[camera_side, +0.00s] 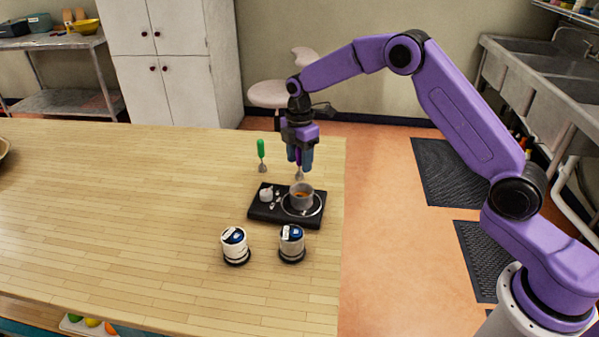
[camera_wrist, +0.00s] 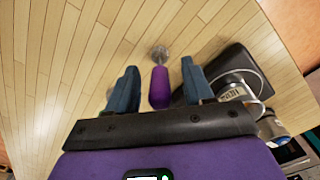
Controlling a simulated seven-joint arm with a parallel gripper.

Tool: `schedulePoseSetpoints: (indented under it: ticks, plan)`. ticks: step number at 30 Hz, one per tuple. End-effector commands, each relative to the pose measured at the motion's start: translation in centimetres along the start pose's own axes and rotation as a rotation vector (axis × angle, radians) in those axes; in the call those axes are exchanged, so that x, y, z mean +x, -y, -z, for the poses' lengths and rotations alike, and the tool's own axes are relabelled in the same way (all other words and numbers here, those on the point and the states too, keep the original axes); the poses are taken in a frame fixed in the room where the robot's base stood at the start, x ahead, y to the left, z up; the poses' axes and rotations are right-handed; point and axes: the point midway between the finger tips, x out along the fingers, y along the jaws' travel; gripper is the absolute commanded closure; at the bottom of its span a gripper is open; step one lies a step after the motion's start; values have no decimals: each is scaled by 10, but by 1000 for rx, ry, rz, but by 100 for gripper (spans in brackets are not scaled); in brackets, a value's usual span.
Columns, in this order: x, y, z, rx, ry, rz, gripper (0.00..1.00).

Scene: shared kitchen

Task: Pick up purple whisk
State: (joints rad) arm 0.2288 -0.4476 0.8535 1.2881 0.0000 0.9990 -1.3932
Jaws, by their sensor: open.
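The purple whisk (camera_wrist: 159,86) lies between my gripper's two blue fingers in the wrist view, its handle toward my palm and its wire head pointing away. It shows partly in the side view (camera_side: 299,174), where the fingers hide much of its handle. It appears upright, just behind the black tray. My gripper (camera_side: 301,160) points down over it. In the wrist view the gripper (camera_wrist: 159,68) is open, with a gap on both sides of the handle.
A green-handled whisk (camera_side: 261,150) stands to the left. Two white canisters (camera_side: 235,246) (camera_side: 291,244) stand nearer the camera.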

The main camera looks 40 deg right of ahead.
Motion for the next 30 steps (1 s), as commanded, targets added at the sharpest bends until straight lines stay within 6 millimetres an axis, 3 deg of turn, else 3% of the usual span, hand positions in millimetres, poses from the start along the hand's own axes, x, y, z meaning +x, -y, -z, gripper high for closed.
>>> schedulePoseSetpoints:
  ticks: [3, 4, 8, 9, 22, 30]
  plan:
    - [0, 0, 0, 0, 0, 0, 48]
    - [0, 0, 0, 0, 0, 0, 55]
    - [0, 0, 0, 0, 0, 1, 97]
    - [0, 0, 0, 0, 0, 1, 100]
    - [-6, 0, 0, 0, 0, 0, 100]
    - [-39, 5, 0, -1, 0, -1, 100]
